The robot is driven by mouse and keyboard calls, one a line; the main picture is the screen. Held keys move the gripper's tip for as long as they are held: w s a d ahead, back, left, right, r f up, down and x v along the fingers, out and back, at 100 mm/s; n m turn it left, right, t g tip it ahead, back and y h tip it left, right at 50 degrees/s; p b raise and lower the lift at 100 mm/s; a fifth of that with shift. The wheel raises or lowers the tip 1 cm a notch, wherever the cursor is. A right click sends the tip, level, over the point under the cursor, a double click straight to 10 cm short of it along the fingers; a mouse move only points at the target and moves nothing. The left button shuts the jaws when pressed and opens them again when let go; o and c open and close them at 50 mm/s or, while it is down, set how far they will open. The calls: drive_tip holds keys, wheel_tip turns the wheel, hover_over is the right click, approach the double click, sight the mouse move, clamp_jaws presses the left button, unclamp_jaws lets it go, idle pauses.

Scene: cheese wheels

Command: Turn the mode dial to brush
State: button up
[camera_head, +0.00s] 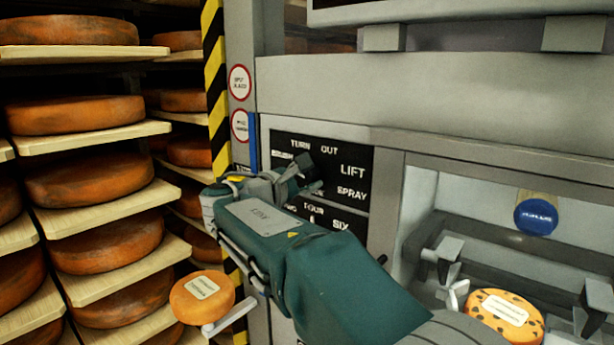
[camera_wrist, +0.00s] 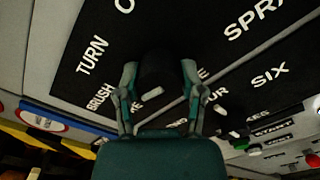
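The mode dial (camera_wrist: 157,72) is a dark knob on a black panel (camera_wrist: 75,75), with a short white mark at its lower edge in the wrist view. White words TURN, BRUSH and SPRAY surround it; BRUSH (camera_wrist: 100,97) is left of it. My gripper (camera_wrist: 160,72) is open, one finger on each side of the knob. I cannot tell whether the fingers touch it. In the head view my gripper (camera_head: 296,180) is at the panel's left part, partly covering BRUSH and the lower words. LIFT (camera_head: 352,170) and SPRAY show to the right.
A lower dial with FOUR and SIX (camera_wrist: 268,77) is close to my right finger. Green (camera_wrist: 254,149) and red buttons are farther right. Racks of cheese wheels (camera_head: 90,182) stand left, behind a striped post (camera_head: 215,75). A spotted cheese (camera_head: 503,314) sits in the machine bay at right.

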drive_tip(key=shift+m, duration=1.1)
drive_tip(key=o, duration=1.2)
drive_tip(key=shift+d, duration=0.1)
drive_tip(key=shift+c, duration=0.2)
drive_tip(key=v, duration=1.2)
drive_tip(key=shift+w+f, duration=0.1)
